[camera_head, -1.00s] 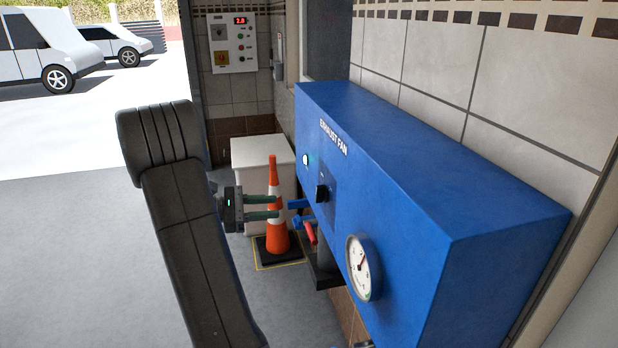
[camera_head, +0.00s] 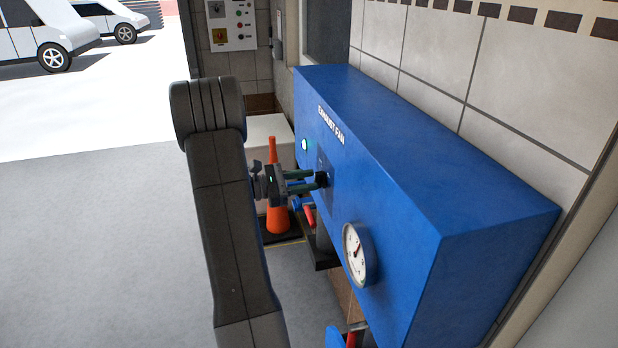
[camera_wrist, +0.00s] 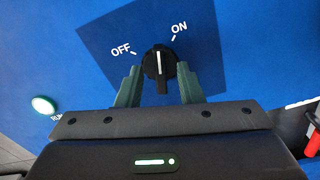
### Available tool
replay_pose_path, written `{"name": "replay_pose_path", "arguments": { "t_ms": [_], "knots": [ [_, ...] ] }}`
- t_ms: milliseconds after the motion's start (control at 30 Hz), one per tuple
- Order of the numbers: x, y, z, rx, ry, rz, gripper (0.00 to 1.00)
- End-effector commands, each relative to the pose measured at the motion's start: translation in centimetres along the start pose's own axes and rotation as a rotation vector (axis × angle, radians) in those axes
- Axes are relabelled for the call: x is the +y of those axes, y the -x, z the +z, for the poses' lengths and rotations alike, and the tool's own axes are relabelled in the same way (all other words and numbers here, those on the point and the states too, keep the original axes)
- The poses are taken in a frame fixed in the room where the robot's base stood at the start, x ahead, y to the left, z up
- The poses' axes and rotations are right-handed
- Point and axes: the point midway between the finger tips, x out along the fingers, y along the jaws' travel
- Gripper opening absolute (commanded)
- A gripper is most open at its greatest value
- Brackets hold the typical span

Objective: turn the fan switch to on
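The fan switch is a round black knob (camera_wrist: 158,66) with a raised grip and a white line, on a darker blue plate (camera_wrist: 197,45). In the wrist view OFF is printed at its upper left and ON at its upper right. The white line points up between the two words. My gripper (camera_wrist: 160,72) has one green finger on each side of the knob. The fingers look apart, with gaps beside the raised grip; contact cannot be told. In the head view, my gripper (camera_head: 321,181) is at the switch and largely hides the knob.
The blue exhaust fan box (camera_head: 420,160) carries a glowing greenish lamp (camera_wrist: 43,105) left of the switch and a round gauge (camera_head: 354,254) on the near side. Red and blue handles (camera_head: 308,214) lie below the switch. An orange cone (camera_head: 277,218) stands behind my gripper.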

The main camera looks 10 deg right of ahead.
Motion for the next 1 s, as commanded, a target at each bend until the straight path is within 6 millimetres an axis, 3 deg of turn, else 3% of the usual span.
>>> {"name": "replay_pose_path", "arguments": {
  "t_ms": [167,433,600,633,1000],
  "knots": [
    [-0.01,-1.07,0.02,0.0,0.0,0.0,0.34],
    [-0.01,-1.16,-0.02,0.0,0.0,0.0,0.34],
    [-0.01,-1.15,-0.01,0.0,0.0,0.0,0.02],
    [-0.01,-1.14,-0.01,0.0,0.0,0.0,0.0],
    [-0.12,-1.13,-0.29,0.0,-0.051,0.0,0.0]
  ]
}}
